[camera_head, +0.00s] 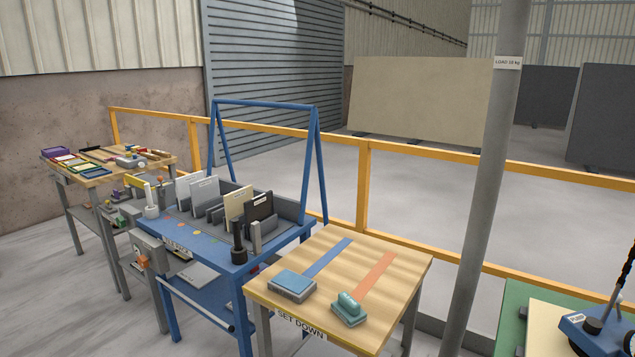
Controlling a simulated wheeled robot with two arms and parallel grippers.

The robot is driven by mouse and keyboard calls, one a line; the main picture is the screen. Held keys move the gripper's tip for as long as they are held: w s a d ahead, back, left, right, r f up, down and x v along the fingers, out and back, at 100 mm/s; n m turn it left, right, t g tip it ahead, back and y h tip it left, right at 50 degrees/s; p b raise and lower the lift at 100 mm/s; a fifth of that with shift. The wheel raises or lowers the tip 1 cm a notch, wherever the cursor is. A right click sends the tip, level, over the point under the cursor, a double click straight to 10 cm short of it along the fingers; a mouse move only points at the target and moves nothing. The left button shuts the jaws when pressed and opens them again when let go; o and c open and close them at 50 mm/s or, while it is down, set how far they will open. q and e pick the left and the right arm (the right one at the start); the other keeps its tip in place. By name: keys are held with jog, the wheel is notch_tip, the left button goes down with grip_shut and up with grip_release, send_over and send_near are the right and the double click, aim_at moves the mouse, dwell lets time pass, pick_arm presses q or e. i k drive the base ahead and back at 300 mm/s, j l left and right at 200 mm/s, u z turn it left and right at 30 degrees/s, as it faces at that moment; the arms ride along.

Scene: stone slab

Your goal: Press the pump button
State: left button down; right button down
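A blue device (606,335) sits at the bottom right corner, cut off by the picture edges. A small black knob-like part (593,325) stands on its top, beside a small white label (577,319) whose text is too small to read surely. I cannot tell for certain that this part is the pump button. A dark cable or chain (622,280) rises from the device along the right edge. Neither of my grippers shows in the head view.
The device rests on a cream slab (545,325) on a green table (515,300). A grey post (485,180) stands left of it. A wooden table (400,272) holds two blocks. A blue rack (190,240) holds sample slabs. An orange rail (420,157) runs behind.

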aim_at(593, 325)
jog(key=z, duration=1.55)
